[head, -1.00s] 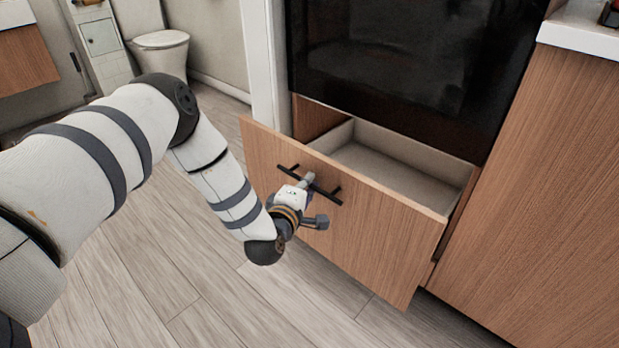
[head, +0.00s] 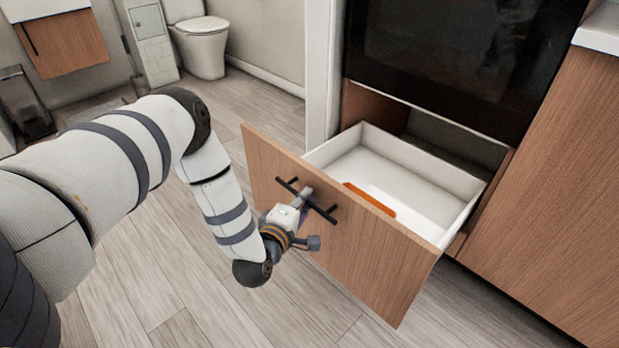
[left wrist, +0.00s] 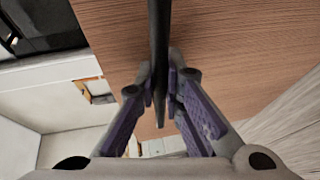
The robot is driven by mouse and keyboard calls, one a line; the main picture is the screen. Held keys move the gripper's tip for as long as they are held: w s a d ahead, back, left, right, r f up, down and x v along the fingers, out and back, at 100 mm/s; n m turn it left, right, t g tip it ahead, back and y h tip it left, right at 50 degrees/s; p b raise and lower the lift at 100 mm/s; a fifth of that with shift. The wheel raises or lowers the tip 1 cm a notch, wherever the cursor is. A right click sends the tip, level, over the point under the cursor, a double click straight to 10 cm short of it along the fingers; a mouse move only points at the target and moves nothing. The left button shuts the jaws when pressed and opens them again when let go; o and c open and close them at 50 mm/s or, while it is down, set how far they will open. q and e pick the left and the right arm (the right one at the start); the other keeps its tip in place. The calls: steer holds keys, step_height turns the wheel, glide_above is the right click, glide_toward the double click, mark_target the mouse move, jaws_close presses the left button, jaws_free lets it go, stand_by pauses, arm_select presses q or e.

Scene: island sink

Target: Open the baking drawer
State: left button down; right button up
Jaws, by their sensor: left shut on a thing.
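The baking drawer (head: 335,245) has a wood front and a pale inside, and it stands well out from the cabinet below the dark oven. Its black bar handle (head: 322,211) runs across the upper front. My left gripper (head: 303,199) is shut on the handle. In the left wrist view the fingers (left wrist: 161,85) close on both sides of the dark bar (left wrist: 160,40), against the wood front (left wrist: 225,45). An orange item (head: 370,199) lies inside the drawer, partly hidden by the front panel. My right gripper is not in view.
The dark oven (head: 460,60) is above the drawer. A wood cabinet (head: 550,180) stands to the right, and a white wall end (head: 322,70) to the left. A toilet (head: 203,45) is at the back left. The plank floor (head: 150,260) is clear.

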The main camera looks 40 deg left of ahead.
arm_select(q)
steer(key=shift+s, duration=0.7)
steer(key=c, duration=2)
jaws_free()
steer(key=shift+o, duration=0.2)
steer(key=v, duration=1.2)
